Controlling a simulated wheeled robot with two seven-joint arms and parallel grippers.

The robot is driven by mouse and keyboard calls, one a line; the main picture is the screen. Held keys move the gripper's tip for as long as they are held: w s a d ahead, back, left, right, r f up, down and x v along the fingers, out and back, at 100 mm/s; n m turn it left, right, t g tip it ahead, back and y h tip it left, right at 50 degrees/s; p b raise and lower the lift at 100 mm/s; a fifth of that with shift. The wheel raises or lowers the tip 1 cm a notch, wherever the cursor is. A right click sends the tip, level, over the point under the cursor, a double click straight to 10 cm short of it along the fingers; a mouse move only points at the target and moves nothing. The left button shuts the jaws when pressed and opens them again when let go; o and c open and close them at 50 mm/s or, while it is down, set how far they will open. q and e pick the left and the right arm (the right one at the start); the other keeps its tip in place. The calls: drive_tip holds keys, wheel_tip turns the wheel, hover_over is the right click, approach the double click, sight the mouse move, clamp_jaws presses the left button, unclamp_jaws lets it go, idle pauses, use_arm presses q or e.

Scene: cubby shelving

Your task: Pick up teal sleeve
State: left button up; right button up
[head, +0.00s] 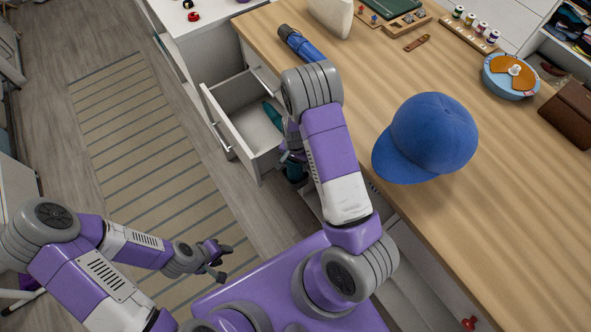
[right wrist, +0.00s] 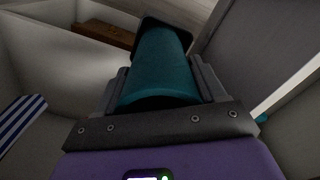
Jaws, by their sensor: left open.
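The teal sleeve (right wrist: 160,65), a smooth dark-teal tapering tube, stands between the fingers of my right gripper (right wrist: 162,85) in the right wrist view, with both fingers close against its sides. Another teal thing (head: 273,115) lies inside the drawer. My left gripper (head: 217,259) is open and empty above the floor, left of my base.
The open white drawer (head: 212,105) juts out from under the wooden counter (head: 345,100). On the counter are a blue cap (head: 435,135), a blue flashlight-like object (head: 302,44), a round blue container (head: 510,78) and a brown case (head: 572,112). A striped rug (head: 140,140) covers the floor at left.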

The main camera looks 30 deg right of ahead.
drive_tip(key=c, duration=0.7)
drive_tip(key=shift+r, duration=0.1)
